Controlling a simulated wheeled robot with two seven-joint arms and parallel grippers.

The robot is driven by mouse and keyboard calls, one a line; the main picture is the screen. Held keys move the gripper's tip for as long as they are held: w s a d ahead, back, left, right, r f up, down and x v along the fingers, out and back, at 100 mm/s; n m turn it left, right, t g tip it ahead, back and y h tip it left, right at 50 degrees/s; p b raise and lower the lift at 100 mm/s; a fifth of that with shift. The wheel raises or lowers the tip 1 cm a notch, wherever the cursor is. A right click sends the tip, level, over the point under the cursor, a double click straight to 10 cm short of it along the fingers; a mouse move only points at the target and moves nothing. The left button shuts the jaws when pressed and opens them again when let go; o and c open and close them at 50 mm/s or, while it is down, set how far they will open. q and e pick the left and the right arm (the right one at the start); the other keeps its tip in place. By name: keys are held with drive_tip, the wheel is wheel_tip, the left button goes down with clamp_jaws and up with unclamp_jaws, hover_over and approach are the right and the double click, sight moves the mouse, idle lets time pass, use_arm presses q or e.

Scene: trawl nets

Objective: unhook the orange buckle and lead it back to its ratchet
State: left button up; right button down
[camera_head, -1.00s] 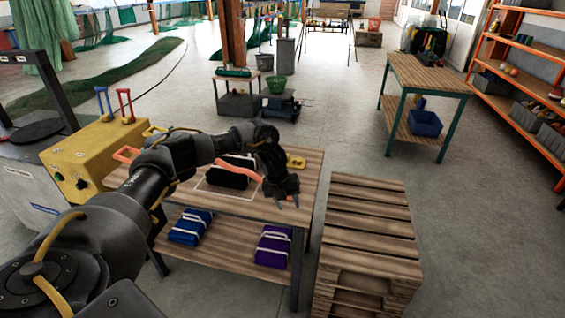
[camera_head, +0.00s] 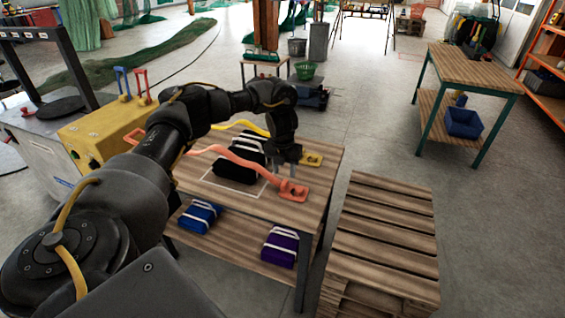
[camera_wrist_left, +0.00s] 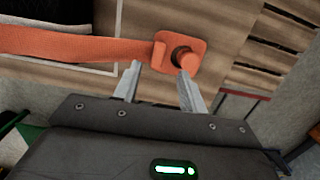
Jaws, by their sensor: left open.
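The orange buckle (camera_head: 293,190) sits at the near right of the wooden table top (camera_head: 318,178). Its orange strap (camera_head: 232,156) runs left across a black bundle (camera_head: 236,168). In the left wrist view the buckle (camera_wrist_left: 165,50) is a flat plate with a round orange peg at a dark opening. My left gripper (camera_head: 285,170) is above the table beside the buckle, pointing down. Its fingers (camera_wrist_left: 159,82) are apart at the buckle's edge, with nothing clearly held. An orange handle (camera_head: 133,136), perhaps the ratchet, is partly hidden by my arm. My right gripper is not in view.
A yellow buckle (camera_head: 312,159) with a yellow strap (camera_head: 240,125) lies behind the orange one. Blue (camera_head: 199,216) and purple (camera_head: 280,246) bundles lie on the lower shelf. A pallet stack (camera_head: 385,235) stands close on the right. A yellow box (camera_head: 92,135) is at left.

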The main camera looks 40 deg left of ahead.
sight(287, 182)
use_arm(q)
drive_tip(key=f, duration=0.5)
drive_tip(key=shift+w+a+f+p, duration=0.2)
drive_tip(key=shift+a+f+p, duration=0.05)
drive_tip(key=shift+p, duration=0.05)
drive_tip(key=shift+w+f, duration=0.15)
drive_tip(key=shift+f, duration=0.65)
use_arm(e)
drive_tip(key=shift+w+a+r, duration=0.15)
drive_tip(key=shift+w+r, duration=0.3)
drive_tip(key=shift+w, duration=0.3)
use_arm(q)
clamp_jaws()
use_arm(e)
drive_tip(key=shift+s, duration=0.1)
use_arm(q)
drive_tip(key=shift+w+d, duration=0.15)
drive_tip(key=shift+d, duration=0.25)
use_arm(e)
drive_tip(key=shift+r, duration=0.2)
use_arm(q)
drive_tip(key=shift+r+p, duration=0.25)
drive_tip(key=shift+p, duration=0.15)
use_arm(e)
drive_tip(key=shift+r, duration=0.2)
use_arm(q)
drive_tip(key=shift+r+p, duration=0.45)
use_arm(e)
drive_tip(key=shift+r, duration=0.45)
